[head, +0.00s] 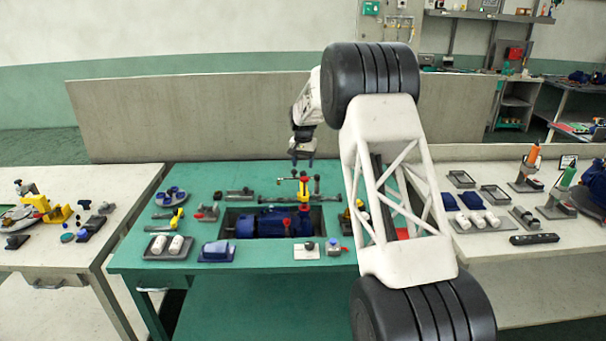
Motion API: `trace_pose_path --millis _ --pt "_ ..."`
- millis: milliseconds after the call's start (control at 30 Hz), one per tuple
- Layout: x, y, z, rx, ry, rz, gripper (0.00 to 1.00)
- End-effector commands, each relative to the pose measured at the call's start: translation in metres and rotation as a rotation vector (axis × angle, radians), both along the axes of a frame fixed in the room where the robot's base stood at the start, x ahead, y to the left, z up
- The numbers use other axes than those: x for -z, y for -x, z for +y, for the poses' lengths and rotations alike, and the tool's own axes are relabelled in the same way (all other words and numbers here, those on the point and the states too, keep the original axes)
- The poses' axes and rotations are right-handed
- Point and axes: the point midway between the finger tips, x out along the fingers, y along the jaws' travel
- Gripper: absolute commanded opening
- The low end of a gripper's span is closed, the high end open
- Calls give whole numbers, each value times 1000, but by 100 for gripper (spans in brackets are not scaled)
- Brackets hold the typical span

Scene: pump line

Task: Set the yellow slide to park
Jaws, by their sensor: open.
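My gripper (302,163) hangs fingers down over the back of the green table (205,262). It is open, and nothing shows between its fingers. A yellow upright part (303,189) with red bits stands just below it, at a pipe line behind the blue pump (262,224). A gap seems to remain between them. Another yellow piece (177,219) lies at the left of the table, and a third (361,207) is partly hidden behind my arm. I cannot tell for sure which is the yellow slide, nor read any park mark.
A grey panel (190,120) stands behind. My arm hides the table's right side. Side tables hold more parts.

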Motion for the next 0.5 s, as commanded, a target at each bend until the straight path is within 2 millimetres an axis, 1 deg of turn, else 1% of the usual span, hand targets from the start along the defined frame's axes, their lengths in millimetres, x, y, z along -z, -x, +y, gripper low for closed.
trace_pose_path --millis 33,100,300,500 --pt "8 0 0 0 0 3 56" --pt "17 0 0 0 0 3 56" --pt "37 0 0 0 0 2 56" --pt "48 0 0 0 0 0 56"
